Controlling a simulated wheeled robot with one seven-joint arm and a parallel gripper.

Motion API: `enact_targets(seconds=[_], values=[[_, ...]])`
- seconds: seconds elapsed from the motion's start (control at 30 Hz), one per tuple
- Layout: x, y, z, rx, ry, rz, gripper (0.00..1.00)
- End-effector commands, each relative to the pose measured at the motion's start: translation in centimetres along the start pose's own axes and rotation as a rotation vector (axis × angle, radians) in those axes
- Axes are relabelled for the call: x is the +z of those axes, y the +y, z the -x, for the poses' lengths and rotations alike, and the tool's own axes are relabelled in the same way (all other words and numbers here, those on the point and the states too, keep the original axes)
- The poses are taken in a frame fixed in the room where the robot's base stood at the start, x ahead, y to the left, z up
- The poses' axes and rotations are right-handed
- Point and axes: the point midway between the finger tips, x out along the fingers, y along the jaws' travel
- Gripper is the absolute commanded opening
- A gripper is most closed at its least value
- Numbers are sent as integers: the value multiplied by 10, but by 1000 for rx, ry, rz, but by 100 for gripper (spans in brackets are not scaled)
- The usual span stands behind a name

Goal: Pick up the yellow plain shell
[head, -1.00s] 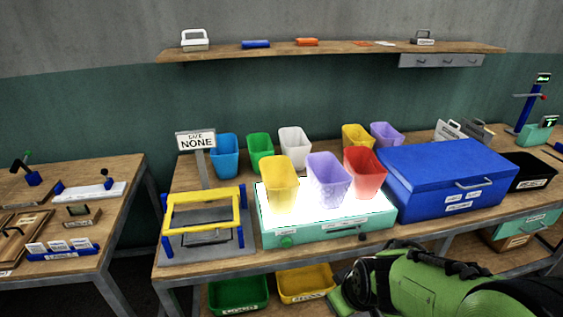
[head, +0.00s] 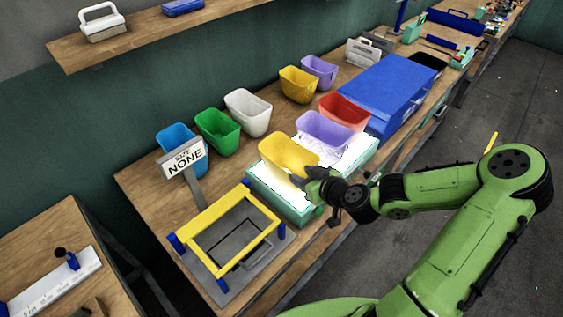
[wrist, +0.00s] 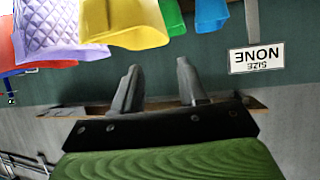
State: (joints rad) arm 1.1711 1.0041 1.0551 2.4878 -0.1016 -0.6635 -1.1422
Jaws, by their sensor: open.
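A smooth-looking yellow shell (head: 285,152) stands on the near left part of the lit white panel of a teal box (head: 283,200). It also shows in the wrist view (wrist: 125,25), where the scene is upside down. Another yellow shell (head: 298,85) stands at the back of the bench; its surface pattern is too small to tell. My gripper (head: 306,180) is close to the front yellow shell, on its near right side, and partly overlaps it in the head view. In the wrist view my gripper (wrist: 158,82) has its fingers apart with nothing between them.
A quilted purple shell (head: 322,131) and a red shell (head: 345,110) stand beside the yellow one. Blue, green and white (head: 248,112) shells stand behind. A yellow frame (head: 228,225) and a "SIZE NONE" sign (head: 185,158) are at left; a blue case (head: 390,90) is at right.

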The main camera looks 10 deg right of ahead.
Motion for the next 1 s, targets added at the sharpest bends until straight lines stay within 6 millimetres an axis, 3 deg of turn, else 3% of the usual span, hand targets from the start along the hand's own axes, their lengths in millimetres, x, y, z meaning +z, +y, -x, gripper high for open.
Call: enact_targets(seconds=[0.2,0.33,0.73,1.0], values=[[0,-3,-57,-6,-1,-4,42],[0,-2,-83,-5,-2,-3,42],[2,-2,-139,-4,-3,-4,42],[3,-1,-145,-2,-4,1,42]])
